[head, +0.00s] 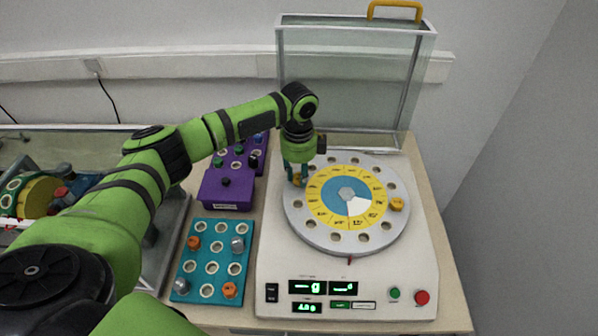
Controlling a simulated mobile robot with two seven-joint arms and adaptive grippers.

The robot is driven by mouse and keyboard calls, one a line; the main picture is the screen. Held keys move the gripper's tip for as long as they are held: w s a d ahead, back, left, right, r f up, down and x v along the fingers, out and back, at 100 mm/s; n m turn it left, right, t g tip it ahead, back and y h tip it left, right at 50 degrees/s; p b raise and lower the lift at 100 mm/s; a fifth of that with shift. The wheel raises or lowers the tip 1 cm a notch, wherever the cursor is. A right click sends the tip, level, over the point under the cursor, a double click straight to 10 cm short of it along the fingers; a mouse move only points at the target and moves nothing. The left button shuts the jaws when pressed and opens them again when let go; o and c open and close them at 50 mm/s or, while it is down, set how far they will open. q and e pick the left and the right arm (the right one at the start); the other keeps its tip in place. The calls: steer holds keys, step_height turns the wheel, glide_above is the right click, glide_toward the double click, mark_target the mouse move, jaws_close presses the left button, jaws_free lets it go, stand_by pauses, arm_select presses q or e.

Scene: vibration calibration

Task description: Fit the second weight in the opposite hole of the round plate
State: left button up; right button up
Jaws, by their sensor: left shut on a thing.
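The round plate (350,244) is a grey disc with holes around its rim and a yellow, blue and white centre, on a white machine. One orange weight (397,204) sits at a rim hole on the plate's right side. My left gripper (297,179) points down over the plate's left rim, roughly across from that weight. It is shut on a second orange weight (298,182), which shows only partly between the fingers. I cannot tell whether this weight is in the hole or just above it. My right gripper is not in view.
A teal tray (211,267) with orange and silver weights lies left of the white machine (273,262). A purple stepped rack (227,191) stands behind it. A raised clear lid (350,85) with a yellow handle (395,9) stands behind the plate. Buttons and displays line the machine's front.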

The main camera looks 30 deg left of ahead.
arm_select(q)
steer(key=shift+f, duration=0.45)
steer(key=o, duration=0.8)
steer(key=shift+r, duration=0.1)
step_height(320, 180, up, 12)
steer(key=shift+f, duration=0.1)
steer(key=shift+f, duration=0.1)
stand_by(0.4)
